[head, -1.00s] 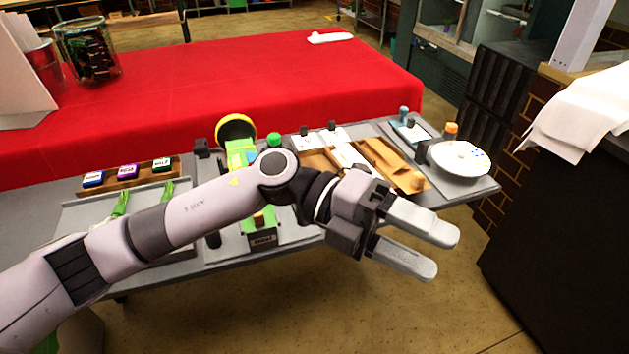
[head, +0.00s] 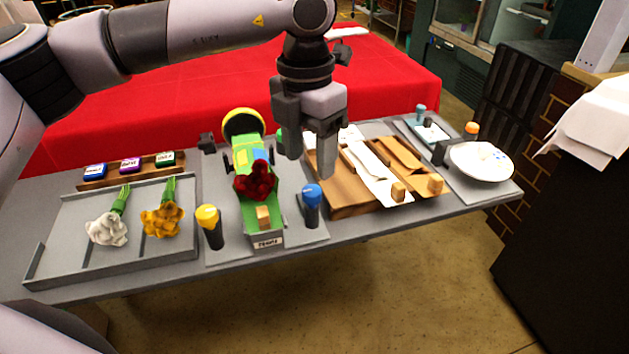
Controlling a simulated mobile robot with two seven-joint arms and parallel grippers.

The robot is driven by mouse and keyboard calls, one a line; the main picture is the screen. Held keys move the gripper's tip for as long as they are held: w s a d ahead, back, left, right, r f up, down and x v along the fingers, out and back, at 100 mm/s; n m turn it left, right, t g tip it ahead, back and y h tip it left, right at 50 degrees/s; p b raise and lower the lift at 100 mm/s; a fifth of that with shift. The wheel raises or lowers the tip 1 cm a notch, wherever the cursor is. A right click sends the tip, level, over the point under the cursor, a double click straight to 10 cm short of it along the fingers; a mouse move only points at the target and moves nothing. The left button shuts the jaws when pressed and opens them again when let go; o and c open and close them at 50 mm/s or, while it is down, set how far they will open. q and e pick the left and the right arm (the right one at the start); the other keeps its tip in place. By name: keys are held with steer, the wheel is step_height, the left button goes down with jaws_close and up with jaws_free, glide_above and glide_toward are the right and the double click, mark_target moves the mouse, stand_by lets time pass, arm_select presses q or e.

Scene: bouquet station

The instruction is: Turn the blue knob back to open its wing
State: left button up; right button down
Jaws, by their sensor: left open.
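The blue knob (head: 312,193) sits on a dark post at the front right of the green frame (head: 265,225). A red flower bunch (head: 256,181) lies in the frame, with yellow, green and blue pieces behind it. I cannot tell which piece is the blue knob's wing, or its position. My left gripper (head: 310,160) points down with its fingers apart and empty. In the picture its fingertips are just above the blue knob; I see no contact. My right gripper is out of view.
A yellow knob (head: 208,214) stands at the frame's front left. White flowers (head: 107,229) and orange-yellow flowers (head: 162,220) lie in a grey tray (head: 62,232) on the left. A wooden rack (head: 345,207) with white paper stands close on the right. A white plate (head: 481,161) is farther right.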

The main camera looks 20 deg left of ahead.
mark_target(311, 189)
arm_select(q)
step_height(311, 189, down, 6)
steer(key=shift+s+d+f, duration=0.1)
steer(key=c, duration=1)
